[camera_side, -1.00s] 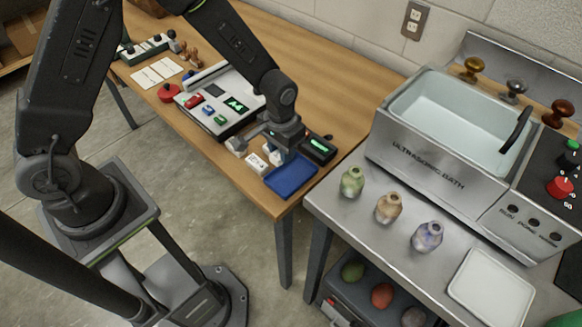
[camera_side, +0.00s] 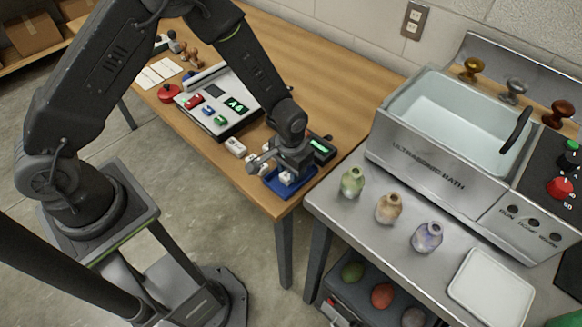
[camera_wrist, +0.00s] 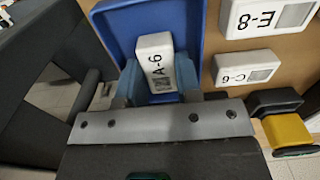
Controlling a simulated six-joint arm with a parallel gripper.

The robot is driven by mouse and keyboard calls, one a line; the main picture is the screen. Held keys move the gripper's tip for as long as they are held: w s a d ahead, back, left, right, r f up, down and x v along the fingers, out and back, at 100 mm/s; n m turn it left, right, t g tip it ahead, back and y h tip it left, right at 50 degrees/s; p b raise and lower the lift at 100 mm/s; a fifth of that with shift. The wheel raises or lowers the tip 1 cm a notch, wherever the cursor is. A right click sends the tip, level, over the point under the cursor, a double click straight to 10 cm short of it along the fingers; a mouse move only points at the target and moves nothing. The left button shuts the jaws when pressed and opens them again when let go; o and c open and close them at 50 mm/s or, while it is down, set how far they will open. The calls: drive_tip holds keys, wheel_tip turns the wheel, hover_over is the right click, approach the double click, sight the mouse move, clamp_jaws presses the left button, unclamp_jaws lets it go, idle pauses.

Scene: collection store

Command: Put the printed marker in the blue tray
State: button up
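The printed marker (camera_wrist: 155,62), a small white block reading A-6, sits between the fingers of my gripper (camera_wrist: 160,80) in the wrist view. The fingers appear closed against its two sides. The blue tray (camera_wrist: 112,25) lies below and around it. In the side view my gripper (camera_side: 287,172) is over the blue tray (camera_side: 272,186) at the table's front right corner, with the white marker (camera_side: 286,178) within the tray's outline. I cannot tell whether the marker touches the tray floor.
A device with a green display (camera_side: 321,149) stands close behind my gripper. A grey board (camera_side: 236,128) with small coloured items is farther left.

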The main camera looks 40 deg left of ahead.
drive_tip(key=shift+o, duration=0.7)
drive_tip(key=shift+r, duration=0.1)
drive_tip(key=s+a+r+t, duration=0.1)
drive_tip(key=s+a+r, duration=0.2)
drive_tip(key=r, duration=1)
drive_tip(key=s+a+r+t, duration=0.1)
drive_tip(key=s+a+r, duration=0.15)
drive_tip(key=r, duration=1.05)
drive_tip(key=s+a+r+t, duration=0.1)
drive_tip(key=s+a+r, duration=0.1)
drive_tip(key=s, duration=0.4)
drive_tip(key=s+a+r+t, duration=0.2)
drive_tip(key=s+r, duration=0.2)
drive_tip(key=s, duration=0.3)
drive_tip(key=shift+r+t, duration=0.25)
drive_tip(key=shift+t, duration=0.05)
